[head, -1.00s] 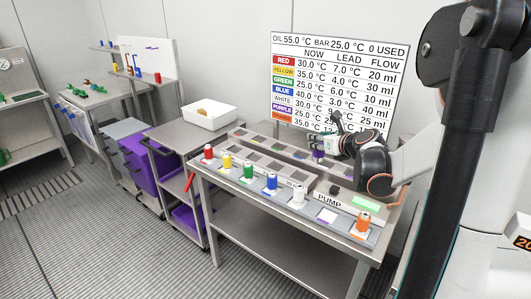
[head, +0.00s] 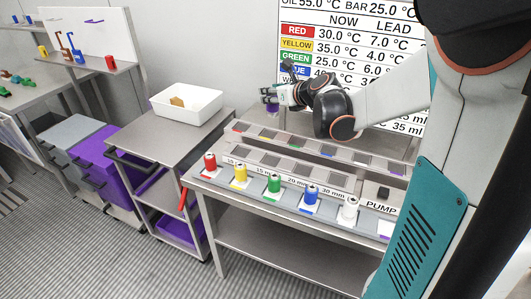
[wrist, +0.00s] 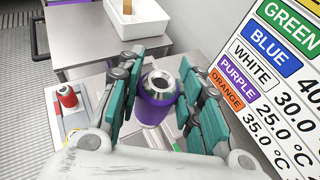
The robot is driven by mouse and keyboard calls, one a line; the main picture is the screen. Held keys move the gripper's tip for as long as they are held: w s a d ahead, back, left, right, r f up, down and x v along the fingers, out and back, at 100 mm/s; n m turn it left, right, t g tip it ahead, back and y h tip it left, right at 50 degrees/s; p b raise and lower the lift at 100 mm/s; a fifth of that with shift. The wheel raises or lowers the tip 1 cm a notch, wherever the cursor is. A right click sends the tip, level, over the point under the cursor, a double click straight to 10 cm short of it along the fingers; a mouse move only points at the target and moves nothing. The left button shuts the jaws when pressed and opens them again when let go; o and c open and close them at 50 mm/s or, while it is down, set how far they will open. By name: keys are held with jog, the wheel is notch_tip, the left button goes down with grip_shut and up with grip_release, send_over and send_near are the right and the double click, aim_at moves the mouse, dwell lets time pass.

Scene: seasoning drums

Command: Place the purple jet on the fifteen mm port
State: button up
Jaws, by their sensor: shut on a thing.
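My gripper (head: 270,96) is shut on the purple jet (wrist: 158,108), a purple can with a silver top. It holds the jet raised near the back left of the bench; the jet shows small below the fingers (head: 272,107) in the head view. In the wrist view, the gripper's teal finger pads (wrist: 162,95) stand on both sides of the jet. The bench carries a strip with mm labels, among them a 15 mm label (head: 262,170), with grey square plates (head: 267,155) behind it. Which plate is the fifteen mm port, I cannot tell for sure.
Red (head: 210,162), yellow (head: 240,174), green (head: 274,185), blue (head: 311,196) and white (head: 348,209) cans stand along the front. A black-switched PUMP box (head: 381,203) is at the right. A white bin (head: 187,103) stands on the left cart. A readings board (head: 350,50) hangs behind.

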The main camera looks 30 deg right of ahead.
jog(key=b, duration=0.8)
send_over(271, 161)
notch_tip(271, 161, down, 20)
jog(key=shift+r, duration=0.1)
jog(key=o, duration=1.2)
jog(key=shift+o, duration=0.2)
jog(key=p+v, duration=0.3)
jog(key=v, duration=0.9)
jog(key=shift+p, duration=0.35)
